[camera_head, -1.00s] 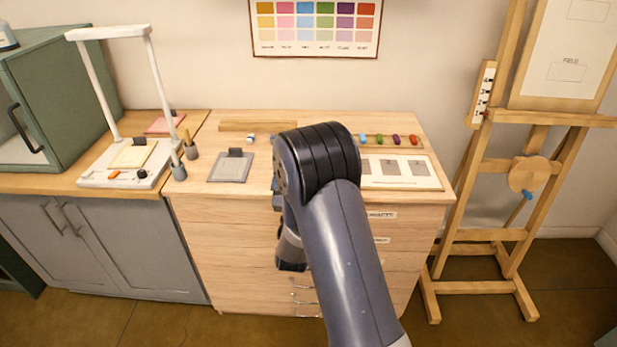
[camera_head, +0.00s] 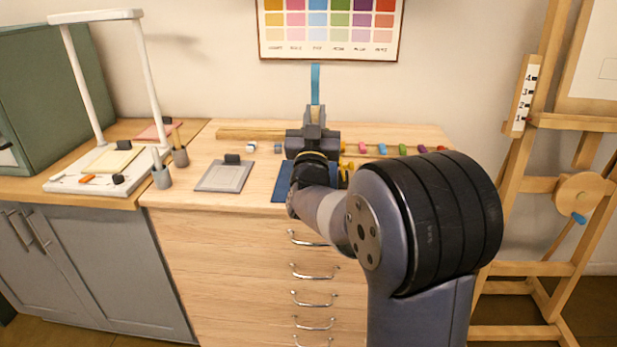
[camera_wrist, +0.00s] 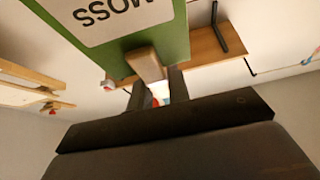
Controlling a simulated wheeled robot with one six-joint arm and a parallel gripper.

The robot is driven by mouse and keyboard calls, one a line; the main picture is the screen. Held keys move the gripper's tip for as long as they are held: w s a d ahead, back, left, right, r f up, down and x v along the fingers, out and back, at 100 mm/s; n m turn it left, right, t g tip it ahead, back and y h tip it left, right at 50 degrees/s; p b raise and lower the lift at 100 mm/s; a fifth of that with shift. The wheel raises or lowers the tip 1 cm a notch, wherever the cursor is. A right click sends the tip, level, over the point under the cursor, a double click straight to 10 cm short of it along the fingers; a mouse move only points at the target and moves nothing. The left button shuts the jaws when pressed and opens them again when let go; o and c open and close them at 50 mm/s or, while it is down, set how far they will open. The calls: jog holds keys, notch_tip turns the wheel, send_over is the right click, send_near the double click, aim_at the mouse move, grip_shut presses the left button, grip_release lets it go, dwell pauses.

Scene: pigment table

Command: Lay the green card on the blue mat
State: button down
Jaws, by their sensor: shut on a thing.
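In the wrist view a green card (camera_wrist: 172,32) with a white label, its lettering "MOSS" upside down, fills the upper left. A wooden piece (camera_wrist: 148,64) at its edge sits between the two dark fingers of my gripper (camera_wrist: 158,80). My gripper is shut on the card and holds it up. In the head view my gripper (camera_head: 314,116) is over the dresser top, above and behind the dark blue mat (camera_head: 282,185). The mat is mostly hidden by my arm. A narrow blue strip stands upright above the gripper; I cannot tell whether it is the card edge-on.
A grey board (camera_head: 225,178) with a black clip lies left of the mat. Coloured pieces line a rail (camera_head: 402,151) at the right. A white stand (camera_head: 70,186) and brush pots (camera_head: 162,178) are left, an easel (camera_head: 535,190) right. Bare wood lies between board and mat.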

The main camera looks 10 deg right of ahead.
notch_tip(320, 180, down, 9)
jog(key=shift+b, duration=0.35)
jog(key=shift+f, duration=0.2)
jog(key=c, duration=1.3)
grip_release()
jog(key=shift+c, duration=0.2)
jog(key=shift+r, duration=0.1)
jog(key=shift+r, duration=0.1)
jog(key=b+v, duration=0.2)
jog(key=v, duration=1)
